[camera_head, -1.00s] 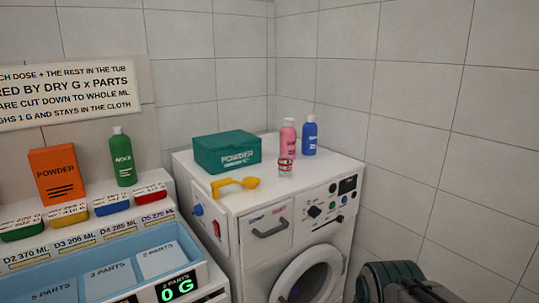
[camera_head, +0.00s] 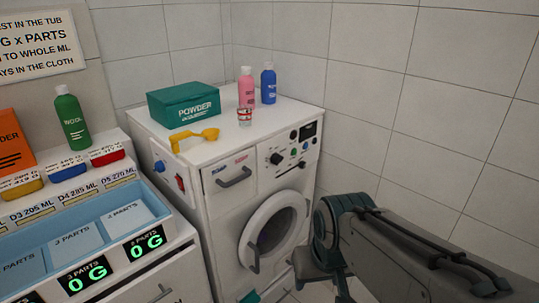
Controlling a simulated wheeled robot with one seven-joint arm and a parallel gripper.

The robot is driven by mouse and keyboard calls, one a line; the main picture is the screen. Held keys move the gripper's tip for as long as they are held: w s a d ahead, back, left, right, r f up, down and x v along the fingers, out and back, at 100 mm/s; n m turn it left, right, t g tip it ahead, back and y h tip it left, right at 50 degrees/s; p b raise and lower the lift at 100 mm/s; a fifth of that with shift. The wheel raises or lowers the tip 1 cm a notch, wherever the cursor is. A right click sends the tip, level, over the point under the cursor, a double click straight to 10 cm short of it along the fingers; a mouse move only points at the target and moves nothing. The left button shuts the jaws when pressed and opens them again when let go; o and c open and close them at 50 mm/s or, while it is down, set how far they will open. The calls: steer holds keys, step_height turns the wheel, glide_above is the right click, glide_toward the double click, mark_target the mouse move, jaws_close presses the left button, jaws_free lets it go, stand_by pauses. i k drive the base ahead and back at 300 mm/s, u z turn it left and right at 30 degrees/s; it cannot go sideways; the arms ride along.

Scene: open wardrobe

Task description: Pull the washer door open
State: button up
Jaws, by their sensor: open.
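The white washer (camera_head: 225,225) stands in the corner. Its round door (camera_head: 292,203) is in the front, with a white ring around dark glass, and it looks closed. A grey upright handle (camera_head: 254,258) is at the door's lower left. My arm stands at the lower right, in front of the washer's right side, and its dark joint is close to the door's right edge in the picture. I cannot make out my gripper or its fingertips.
A green powder box (camera_head: 185,104), yellow scoop (camera_head: 195,137), small cup (camera_head: 245,117), pink bottle (camera_head: 246,88) and blue bottle (camera_head: 268,84) stand on the washer. A blue sectioned tub (camera_head: 130,265) is at the left. A tiled wall is close at the right.

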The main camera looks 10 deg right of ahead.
mark_target(248, 256)
steer(key=k, duration=0.65)
steer(key=u, duration=0.5)
steer(key=i, duration=1.2)
steer(key=z, duration=0.5)
